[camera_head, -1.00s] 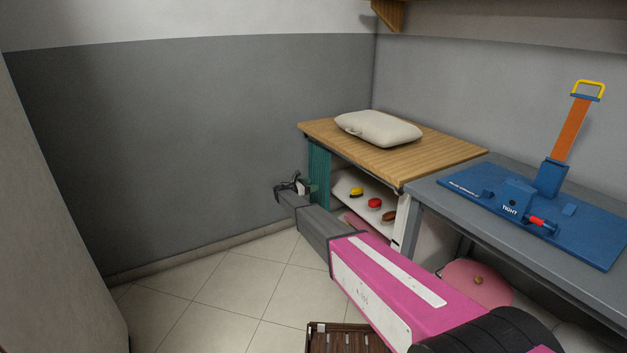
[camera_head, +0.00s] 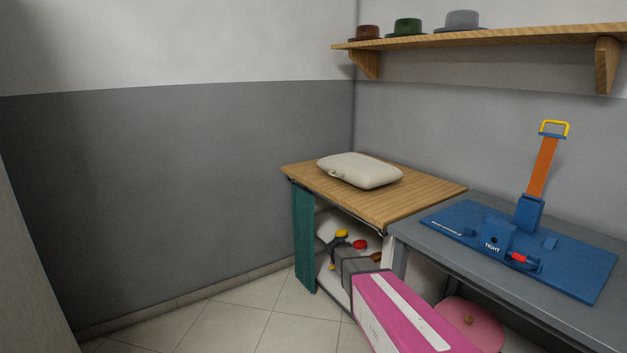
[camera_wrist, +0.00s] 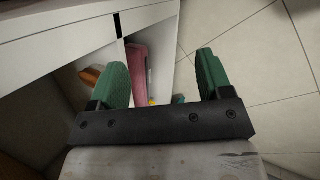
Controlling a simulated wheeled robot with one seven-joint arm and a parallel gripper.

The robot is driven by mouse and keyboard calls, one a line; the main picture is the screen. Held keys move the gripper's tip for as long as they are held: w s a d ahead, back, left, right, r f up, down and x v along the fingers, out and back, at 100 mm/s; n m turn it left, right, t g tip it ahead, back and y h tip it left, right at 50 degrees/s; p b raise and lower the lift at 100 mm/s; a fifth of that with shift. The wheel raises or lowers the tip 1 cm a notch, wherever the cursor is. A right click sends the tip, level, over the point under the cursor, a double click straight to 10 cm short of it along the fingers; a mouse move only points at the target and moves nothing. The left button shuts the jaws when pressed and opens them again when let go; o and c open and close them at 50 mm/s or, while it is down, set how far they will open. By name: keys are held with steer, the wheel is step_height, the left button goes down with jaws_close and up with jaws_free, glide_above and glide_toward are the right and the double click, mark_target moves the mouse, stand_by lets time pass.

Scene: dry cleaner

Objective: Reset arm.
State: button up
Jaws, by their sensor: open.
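My gripper (camera_head: 338,246) is at the end of my pink and grey arm, low in front of the open cabinet under the wooden table in the head view. It is small there and partly hidden against the things behind it. In the wrist view, the two green fingers of my gripper (camera_wrist: 162,66) stand wide apart with nothing held between them. Beyond them show a white cabinet edge (camera_wrist: 70,32), a pink thing (camera_wrist: 137,65) inside and floor tiles (camera_wrist: 255,75).
The wooden table (camera_head: 425,192) bears a pale cushion (camera_head: 360,170); a green curtain (camera_head: 303,240) hangs at its left. The grey table (camera_head: 425,242) carries a blue device (camera_head: 580,262). A wall shelf (camera_head: 500,35) holds hats. The floor (camera_head: 235,325) at left is clear.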

steer(key=s+r+m+y, duration=0.2)
steer(key=s+m+y, duration=0.1)
steer(key=s, duration=0.7)
steer(key=s+d+r+m+y, duration=0.1)
steer(key=s+r+m+y, duration=0.2)
steer(key=s, duration=0.8)
steer(key=shift+s+m+g, duration=0.25)
steer(key=shift+m+g, duration=0.15)
steer(key=shift+m, duration=0.8)
